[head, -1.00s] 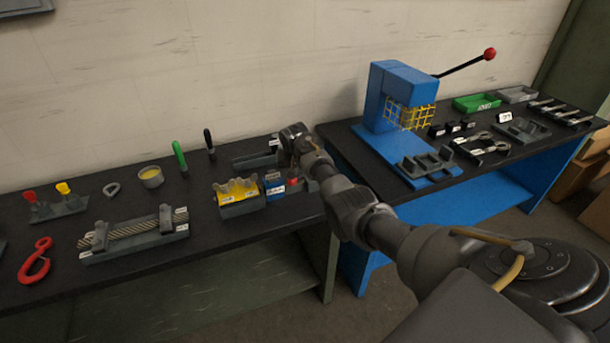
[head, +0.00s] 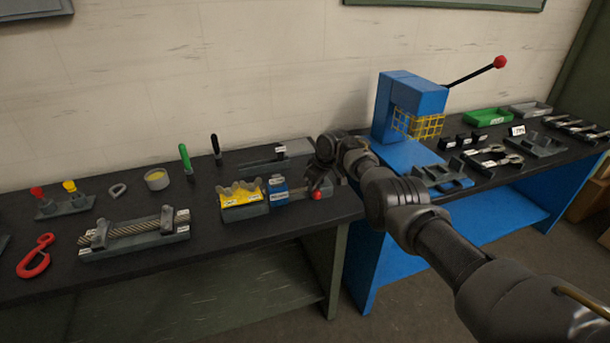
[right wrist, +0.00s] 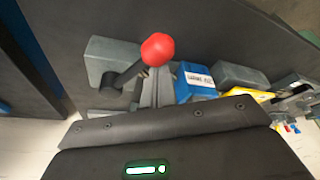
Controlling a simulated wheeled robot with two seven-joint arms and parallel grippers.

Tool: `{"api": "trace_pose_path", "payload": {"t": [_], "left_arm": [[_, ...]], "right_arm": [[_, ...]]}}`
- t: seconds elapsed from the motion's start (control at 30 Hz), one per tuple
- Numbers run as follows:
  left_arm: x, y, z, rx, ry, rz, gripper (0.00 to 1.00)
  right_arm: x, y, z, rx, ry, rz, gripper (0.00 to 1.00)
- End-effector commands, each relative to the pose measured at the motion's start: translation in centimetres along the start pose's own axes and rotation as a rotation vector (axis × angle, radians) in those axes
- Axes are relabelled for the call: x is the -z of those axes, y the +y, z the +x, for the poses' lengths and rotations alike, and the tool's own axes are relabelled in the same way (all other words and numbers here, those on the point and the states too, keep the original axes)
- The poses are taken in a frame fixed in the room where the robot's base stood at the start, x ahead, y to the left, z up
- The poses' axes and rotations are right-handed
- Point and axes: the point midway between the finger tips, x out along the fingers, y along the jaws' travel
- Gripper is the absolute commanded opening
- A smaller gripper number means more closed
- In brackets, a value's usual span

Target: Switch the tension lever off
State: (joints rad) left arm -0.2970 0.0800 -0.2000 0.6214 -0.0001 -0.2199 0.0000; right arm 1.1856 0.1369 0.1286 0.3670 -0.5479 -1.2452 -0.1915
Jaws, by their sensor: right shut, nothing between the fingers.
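The tension lever, a dark arm with a red ball knob (head: 317,195), is on a grey fixture at the right end of the dark bench. In the right wrist view the red knob (right wrist: 158,49) is large and near, and its arm slants down-left toward a grey block (right wrist: 110,62). A blue labelled block (head: 278,190) sits left of the lever. My right gripper (head: 319,182) is shut and empty, pointing down at the knob. I cannot tell whether it touches the knob. Its fingertips are hard to make out. My left gripper is not in view.
A yellow-topped holder (head: 242,197) stands left of the blue block. A grey cable fixture (head: 135,240) and red hook (head: 36,257) lie farther left. The blue press (head: 410,105) stands on the right bench, behind my right arm. A gap separates the benches.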

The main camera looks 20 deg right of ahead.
Motion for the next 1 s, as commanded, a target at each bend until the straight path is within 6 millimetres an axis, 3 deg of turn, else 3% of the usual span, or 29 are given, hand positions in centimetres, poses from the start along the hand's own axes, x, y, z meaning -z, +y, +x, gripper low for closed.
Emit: {"api": "trace_pose_path", "payload": {"t": [0.3, 1.0], "left_arm": [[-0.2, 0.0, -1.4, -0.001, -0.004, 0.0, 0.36], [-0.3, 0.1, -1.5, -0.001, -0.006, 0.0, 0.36]], "right_arm": [[-1.0, 0.5, -0.5, 0.014, -0.003, -0.038, 0.0], [-1.2, 0.7, -0.5, 0.013, -0.001, -0.036, 0.0]]}}
